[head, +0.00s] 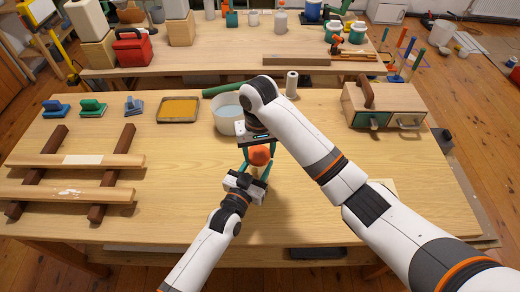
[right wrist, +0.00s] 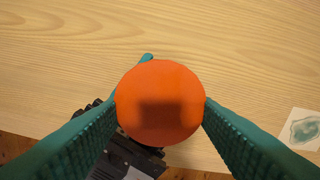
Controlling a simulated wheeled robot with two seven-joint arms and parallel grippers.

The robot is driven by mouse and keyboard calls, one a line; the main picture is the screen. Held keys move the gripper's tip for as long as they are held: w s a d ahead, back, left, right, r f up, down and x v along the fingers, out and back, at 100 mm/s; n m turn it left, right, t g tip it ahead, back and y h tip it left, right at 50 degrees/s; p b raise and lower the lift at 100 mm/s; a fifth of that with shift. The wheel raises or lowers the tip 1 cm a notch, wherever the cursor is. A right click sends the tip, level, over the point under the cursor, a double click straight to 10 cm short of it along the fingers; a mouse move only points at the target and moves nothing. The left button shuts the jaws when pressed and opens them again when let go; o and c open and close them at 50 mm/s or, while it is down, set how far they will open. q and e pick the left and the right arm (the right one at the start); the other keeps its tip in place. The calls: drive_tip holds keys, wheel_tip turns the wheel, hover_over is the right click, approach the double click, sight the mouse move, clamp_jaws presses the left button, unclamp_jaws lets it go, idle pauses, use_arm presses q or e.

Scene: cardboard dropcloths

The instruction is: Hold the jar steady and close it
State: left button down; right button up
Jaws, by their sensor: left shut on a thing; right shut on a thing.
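An orange round lid (head: 260,155) is between the teal fingers of my right gripper (head: 257,150), above the front middle of the workbench. In the right wrist view the lid (right wrist: 160,88) is seen from above and fills the space between both fingers. The jar's body cannot be made out; the lid and grippers cover it. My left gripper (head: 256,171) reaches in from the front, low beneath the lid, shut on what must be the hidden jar. One of its teal fingertips (right wrist: 147,57) shows beyond the lid. I cannot tell whether the lid is seated or turned tight.
A whitish bucket (head: 228,115) stands just behind my right gripper. A wooden drawer box (head: 385,105) is at right, and a yellow tray (head: 178,109) and sanding blocks at left. Wooden rails (head: 75,160) lie at front left. The bench right of the grippers is largely clear.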

drive_tip(key=o, duration=0.9)
drive_tip(key=shift+o, duration=0.2)
drive_tip(key=shift+r, duration=0.1)
drive_tip(key=shift+r, duration=2.2)
drive_tip(key=shift+c, duration=0.2)
drive_tip(key=r+n, duration=0.2)
drive_tip(key=n, duration=0.1)
drive_tip(key=shift+w+n, duration=0.25)
drive_tip(key=shift+n, duration=0.05)
drive_tip(key=r+n, duration=0.1)
drive_tip(key=n, duration=0.2)
drive_tip(key=shift+r, duration=0.15)
drive_tip(key=shift+f, duration=4.05)
